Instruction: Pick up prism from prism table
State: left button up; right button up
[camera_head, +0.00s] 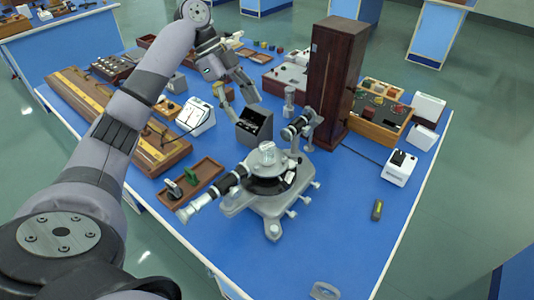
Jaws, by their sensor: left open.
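The spectrometer (268,195) stands on the blue bench, with a telescope tube pointing to the lower left and another tube at its upper right. A small clear, glassy piece, apparently the prism (267,148), sits on the round prism table at its centre. Its exact shape is too small to tell. My left gripper (244,107) is open, its two fingers pointing down, beyond and to the left of the prism and apart from it. It is over or just behind a dark grey open box. My right gripper is not in view.
The dark grey box (254,126) stands just behind the spectrometer. A tall dark wooden cabinet (336,80) rises behind right. A brown tray (190,182) lies to the left. A clear piece (325,290) lies near the front edge. The bench's front right is mostly free.

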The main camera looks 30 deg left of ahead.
aim_at(265, 146)
pick_arm(q)
jog(key=p+x, duration=0.1)
jog(key=x, duration=0.7)
jog(key=shift+f, duration=0.15)
jog(key=shift+d+f+p, duration=0.3)
jog(key=shift+f+p, duration=0.05)
jog(key=shift+f, duration=0.05)
jog(key=p+x, duration=0.1)
jog(key=x, duration=0.3)
jog(key=shift+s+d+p, duration=0.15)
jog(key=shift+d+p, duration=0.1)
jog(key=shift+p, duration=0.1)
jog(key=shift+d+f, duration=0.1)
jog(key=shift+f, duration=0.25)
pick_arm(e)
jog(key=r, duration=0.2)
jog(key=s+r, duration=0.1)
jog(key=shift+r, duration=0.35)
pick_arm(q)
jog(key=shift+c, duration=0.3)
jog(key=c, duration=1.3)
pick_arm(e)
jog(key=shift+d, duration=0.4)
